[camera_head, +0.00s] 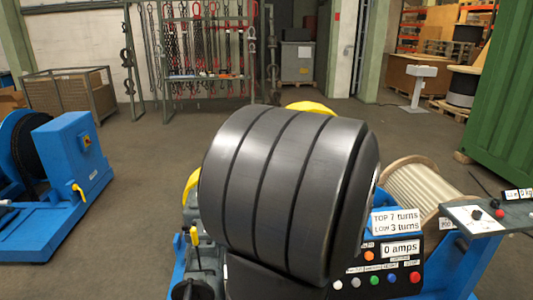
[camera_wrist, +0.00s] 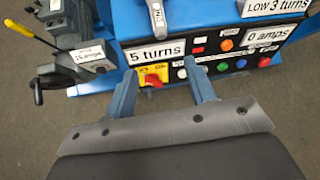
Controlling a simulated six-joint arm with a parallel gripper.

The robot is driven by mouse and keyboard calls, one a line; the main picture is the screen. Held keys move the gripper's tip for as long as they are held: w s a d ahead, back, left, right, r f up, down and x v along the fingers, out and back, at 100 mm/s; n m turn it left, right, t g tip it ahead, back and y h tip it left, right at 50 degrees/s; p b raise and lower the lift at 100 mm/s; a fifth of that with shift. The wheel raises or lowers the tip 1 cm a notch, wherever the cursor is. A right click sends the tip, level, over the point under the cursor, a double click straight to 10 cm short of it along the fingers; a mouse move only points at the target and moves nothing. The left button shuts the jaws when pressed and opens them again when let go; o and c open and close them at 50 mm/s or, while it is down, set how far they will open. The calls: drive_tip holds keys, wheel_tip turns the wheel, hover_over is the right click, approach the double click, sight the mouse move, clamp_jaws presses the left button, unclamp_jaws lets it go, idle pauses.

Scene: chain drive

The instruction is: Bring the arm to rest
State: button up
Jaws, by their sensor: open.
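My gripper (camera_wrist: 159,66) shows in the wrist view with its two blue-grey fingers spread apart and nothing between them. It is above the floor in front of the black control panel (camera_wrist: 284,52) of a blue machine. From this angle the fingertips overlap the panel's lower edge near a red and yellow switch (camera_wrist: 153,75); I cannot tell whether they touch it. In the head view my dark arm fills the middle and hides much of the machine. The gripper's fingers are not visible there.
Right of my arm in the head view is a wooden-coloured reel (camera_head: 420,190) and a grey-topped button stand (camera_head: 490,217). A blue machine (camera_head: 62,190) stands at the left. A chain rack (camera_head: 205,60) is at the back. Open floor (camera_head: 140,140) lies between.

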drive_tip(key=shift+w+f, duration=0.1)
drive_tip(key=x, duration=1.6)
idle(0.4)
drive_tip(key=shift+w+f, duration=0.25)
drive_tip(key=shift+f, duration=0.05)
drive_tip(key=shift+w+r, duration=0.1)
drive_tip(key=shift+w, duration=0.15)
drive_tip(key=shift+s+r, duration=0.1)
drive_tip(key=shift+r, duration=3.6)
drive_tip(key=shift+w+a, duration=0.2)
drive_tip(key=shift+a, duration=0.55)
drive_tip(key=shift+d, duration=0.1)
